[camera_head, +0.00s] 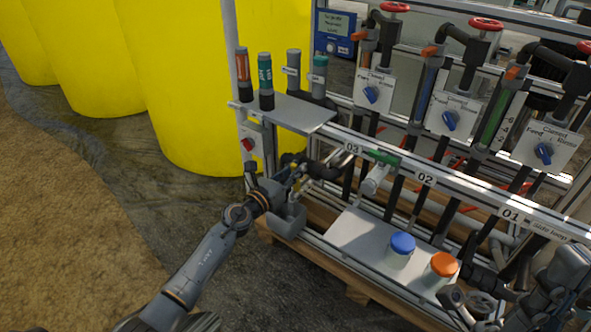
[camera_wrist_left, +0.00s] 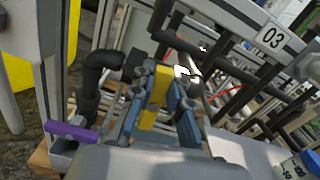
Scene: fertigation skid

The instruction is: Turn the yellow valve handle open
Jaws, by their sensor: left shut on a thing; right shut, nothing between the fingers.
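The yellow valve handle (camera_wrist_left: 150,112) shows in the left wrist view as a yellow bar between the blue-padded fingers of my left gripper (camera_wrist_left: 160,92). My left gripper is shut on it. In the head view my left gripper (camera_head: 292,192) is at the skid's near left corner, and only a small bit of yellow (camera_head: 297,182) shows there. The valve body is mostly hidden behind the gripper and dark pipes. My right gripper (camera_head: 470,303) is at the lower right of the head view, shut and empty, away from the yellow handle.
A black pipe elbow (camera_wrist_left: 98,62) is close beside my left gripper. A green handle (camera_head: 384,158) sits on the rail right of it. Blue-capped (camera_head: 402,243) and orange-capped (camera_head: 443,264) containers stand on a low shelf. Large yellow tanks (camera_head: 185,80) stand behind. Floor at left is free.

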